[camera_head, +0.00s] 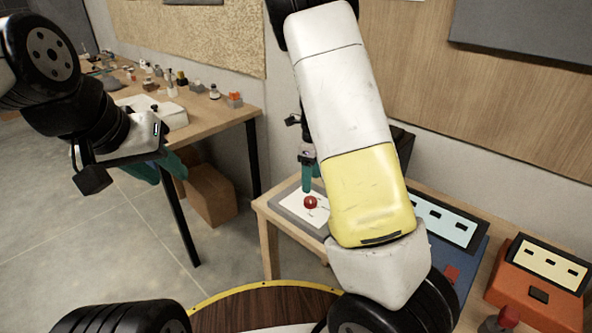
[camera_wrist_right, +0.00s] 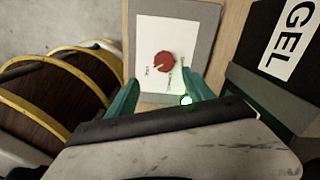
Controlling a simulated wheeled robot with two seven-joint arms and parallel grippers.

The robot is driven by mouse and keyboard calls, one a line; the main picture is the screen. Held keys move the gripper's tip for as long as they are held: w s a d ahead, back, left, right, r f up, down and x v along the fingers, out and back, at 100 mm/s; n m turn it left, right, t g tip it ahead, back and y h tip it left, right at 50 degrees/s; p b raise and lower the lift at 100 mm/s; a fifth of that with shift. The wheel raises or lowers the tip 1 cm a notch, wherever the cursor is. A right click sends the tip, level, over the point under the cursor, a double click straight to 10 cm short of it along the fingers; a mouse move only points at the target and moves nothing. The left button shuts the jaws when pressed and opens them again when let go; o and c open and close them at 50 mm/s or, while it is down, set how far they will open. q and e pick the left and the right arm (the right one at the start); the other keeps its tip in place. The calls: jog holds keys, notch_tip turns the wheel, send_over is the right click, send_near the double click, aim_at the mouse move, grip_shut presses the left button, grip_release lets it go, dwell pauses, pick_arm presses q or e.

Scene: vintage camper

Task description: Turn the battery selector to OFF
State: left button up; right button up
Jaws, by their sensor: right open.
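The battery selector is a round red knob (camera_head: 310,202) on a white plate (camera_head: 292,207) with a grey border. In the right wrist view the knob (camera_wrist_right: 164,62) has a pale pointer mark on its left side, toward the left label. Small labels sit around it, too small to read surely. My right gripper (camera_head: 307,176) is just above the knob, pointing down. In the right wrist view its two teal fingers (camera_wrist_right: 160,88) are apart, with the knob beyond and between them, not gripped. My left gripper (camera_head: 163,168) is far left, away from the selector; its fingertip gap is unclear.
The selector lies on a wooden table (camera_head: 263,208). A blue panel (camera_head: 470,262) and an orange box (camera_head: 540,285) stand to its right. A black block marked GEL (camera_wrist_right: 272,75) is close to my right gripper. A cluttered workbench (camera_head: 205,112) is behind left.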

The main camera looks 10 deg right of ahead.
aim_at(311, 199)
jog(key=shift+w+d+f, duration=0.1)
jog(key=shift+w+f, duration=0.15)
jog(key=shift+w, duration=0.2)
jog(key=shift+w+f, duration=0.1)
jog(key=shift+f, duration=0.25)
notch_tip(311, 199, down, 7)
jog(key=shift+r, duration=0.1)
jog(key=shift+c, duration=0.4)
grip_shut()
